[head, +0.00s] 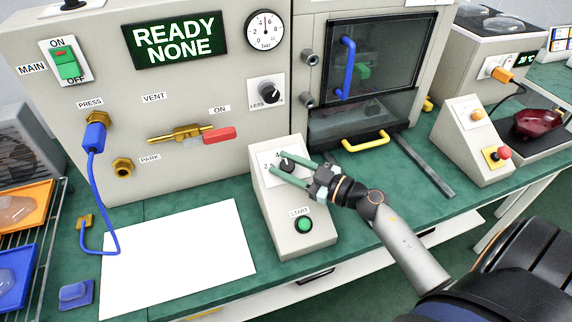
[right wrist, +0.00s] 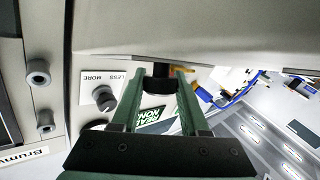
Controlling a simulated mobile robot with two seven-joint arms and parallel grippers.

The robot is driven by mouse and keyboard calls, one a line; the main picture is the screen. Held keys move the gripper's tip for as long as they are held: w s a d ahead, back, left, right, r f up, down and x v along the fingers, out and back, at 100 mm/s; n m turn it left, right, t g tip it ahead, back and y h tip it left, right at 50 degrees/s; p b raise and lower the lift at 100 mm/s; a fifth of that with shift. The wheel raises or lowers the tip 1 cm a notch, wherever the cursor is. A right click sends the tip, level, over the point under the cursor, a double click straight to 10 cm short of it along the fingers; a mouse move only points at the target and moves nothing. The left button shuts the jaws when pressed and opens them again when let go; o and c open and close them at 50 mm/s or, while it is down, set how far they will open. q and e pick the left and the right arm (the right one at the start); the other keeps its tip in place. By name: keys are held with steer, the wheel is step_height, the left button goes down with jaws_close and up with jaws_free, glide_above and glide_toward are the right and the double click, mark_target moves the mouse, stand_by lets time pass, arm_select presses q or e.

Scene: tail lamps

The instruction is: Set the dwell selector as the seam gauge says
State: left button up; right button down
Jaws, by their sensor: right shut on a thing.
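The dwell selector (head: 288,166) is a small dark knob on the sloping face of a grey control box, with "4" and "2.5" printed at its left. My right gripper (head: 282,168) has its green fingers on either side of this knob and is shut on it. In the right wrist view the black knob (right wrist: 162,84) shows between the fingertips. The knob's pointer and part of its scale are hidden by the fingers. I cannot make out a seam gauge for certain. My left gripper is not in view.
A green START button (head: 304,225) sits below the knob. A round bar gauge (head: 265,31) and a "READY NONE" display (head: 175,40) are on the grey machine. A LESS/MORE knob (head: 266,92) is above. A white sheet (head: 178,262) lies on the green bench at left.

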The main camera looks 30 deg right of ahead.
steer(key=n+g+y+p, duration=0.2)
steer(key=n, duration=0.1)
steer(key=shift+r+g, duration=0.15)
steer(key=shift+g, duration=0.15)
steer(key=n+g+y, duration=0.2)
steer(key=n+g, duration=0.1)
steer(key=shift+d, duration=0.1)
steer(key=n+g+y, duration=0.1)
steer(key=n+g, duration=0.2)
steer(key=shift+f, duration=0.2)
steer(key=shift+n+g+b, duration=1.3)
steer(key=shift+n+g, duration=0.5)
steer(key=shift+g, duration=0.5)
steer(key=shift+s, duration=0.1)
steer(key=shift+c, duration=2.1)
jaws_free()
steer(key=shift+a, duration=0.2)
